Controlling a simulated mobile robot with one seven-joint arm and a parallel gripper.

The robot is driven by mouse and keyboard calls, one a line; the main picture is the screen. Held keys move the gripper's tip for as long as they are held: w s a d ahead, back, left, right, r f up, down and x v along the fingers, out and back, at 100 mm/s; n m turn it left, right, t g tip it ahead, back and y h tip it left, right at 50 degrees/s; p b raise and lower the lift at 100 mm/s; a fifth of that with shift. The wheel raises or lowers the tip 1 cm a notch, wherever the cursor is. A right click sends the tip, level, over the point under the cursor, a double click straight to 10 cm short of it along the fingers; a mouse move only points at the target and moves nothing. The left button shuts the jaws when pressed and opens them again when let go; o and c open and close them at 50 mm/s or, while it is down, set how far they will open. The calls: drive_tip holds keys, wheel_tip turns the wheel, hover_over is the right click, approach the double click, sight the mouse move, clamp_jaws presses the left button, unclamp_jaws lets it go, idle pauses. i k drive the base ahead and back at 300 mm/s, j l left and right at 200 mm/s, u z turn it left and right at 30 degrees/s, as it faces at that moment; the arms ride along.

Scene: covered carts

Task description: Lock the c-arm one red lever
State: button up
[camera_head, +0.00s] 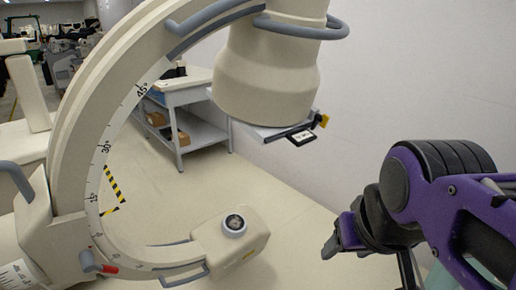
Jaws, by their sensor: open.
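The c-arm (75,125) is a large cream-coloured arc with degree marks, filling the left half of the head view. A small lever with a red end (109,269) sticks out to the right near the bottom of the arc, beside a grey handle. My gripper (335,243) is at the right, at the end of my purple and black arm. It points left and is open, seen from the side, with nothing visible in it. It is well apart from the lever, across the lower detector end (232,240) of the c-arm.
The c-arm's upper head (267,75) hangs at top centre. A cart (195,127) with shelves stands behind the arc, and a bed-like surface with a small black device (300,137) is near the wall. Yellow-black tape (115,190) marks the floor. Open floor lies between the detector and my gripper.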

sight(88, 264)
drive_tip(key=u, duration=1.5)
